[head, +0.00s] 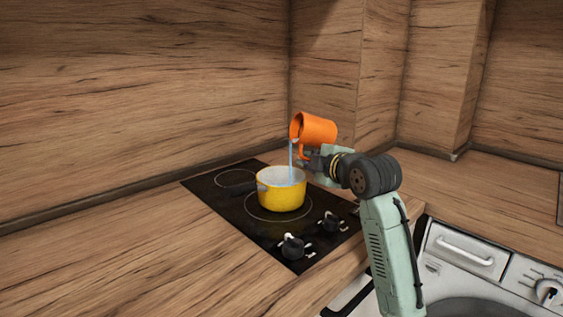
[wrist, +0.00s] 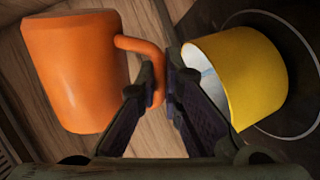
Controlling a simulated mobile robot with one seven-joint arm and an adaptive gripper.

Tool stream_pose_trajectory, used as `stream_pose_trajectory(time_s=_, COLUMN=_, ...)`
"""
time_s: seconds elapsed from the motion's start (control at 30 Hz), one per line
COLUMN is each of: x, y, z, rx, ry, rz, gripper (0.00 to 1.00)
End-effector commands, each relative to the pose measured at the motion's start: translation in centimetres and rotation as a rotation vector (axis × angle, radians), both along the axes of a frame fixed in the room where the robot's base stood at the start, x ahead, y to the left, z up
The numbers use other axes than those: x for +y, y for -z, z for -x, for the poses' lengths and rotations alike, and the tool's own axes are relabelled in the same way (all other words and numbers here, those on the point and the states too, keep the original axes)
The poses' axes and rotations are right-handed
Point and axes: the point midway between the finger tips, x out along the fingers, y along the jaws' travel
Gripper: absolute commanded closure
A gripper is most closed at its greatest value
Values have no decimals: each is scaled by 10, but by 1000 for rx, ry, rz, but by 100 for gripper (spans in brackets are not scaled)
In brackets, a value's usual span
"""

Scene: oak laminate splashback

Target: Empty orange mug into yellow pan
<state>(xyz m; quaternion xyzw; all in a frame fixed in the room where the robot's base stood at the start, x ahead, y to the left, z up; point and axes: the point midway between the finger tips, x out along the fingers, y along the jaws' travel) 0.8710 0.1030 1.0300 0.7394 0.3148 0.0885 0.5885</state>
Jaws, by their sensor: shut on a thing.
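The orange mug (head: 317,128) is tipped on its side above the yellow pan (head: 281,198), its mouth facing left. A thin pale-blue stream (head: 291,160) runs from the mug's lip down into the pan. My gripper (head: 308,160) is shut on the mug's handle, to the right of and above the pan. In the wrist view the mug (wrist: 75,70) is at the left with its handle between my fingers (wrist: 163,95). The pan (wrist: 245,75) is at the right, with pale contents partly visible.
The black hob (head: 240,206) has two knobs (head: 293,247) at its front right. Wooden counter lies clear to the left and right of it. Wooden walls rise behind. A white appliance (head: 470,260) with a handle and dial is at the lower right.

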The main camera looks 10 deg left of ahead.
Motion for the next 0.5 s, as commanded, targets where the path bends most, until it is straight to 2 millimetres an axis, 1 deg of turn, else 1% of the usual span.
stream_pose_trajectory(time_s=0.5, x=4, y=3, z=3, rx=-37, ry=1, rz=45, gripper=100)
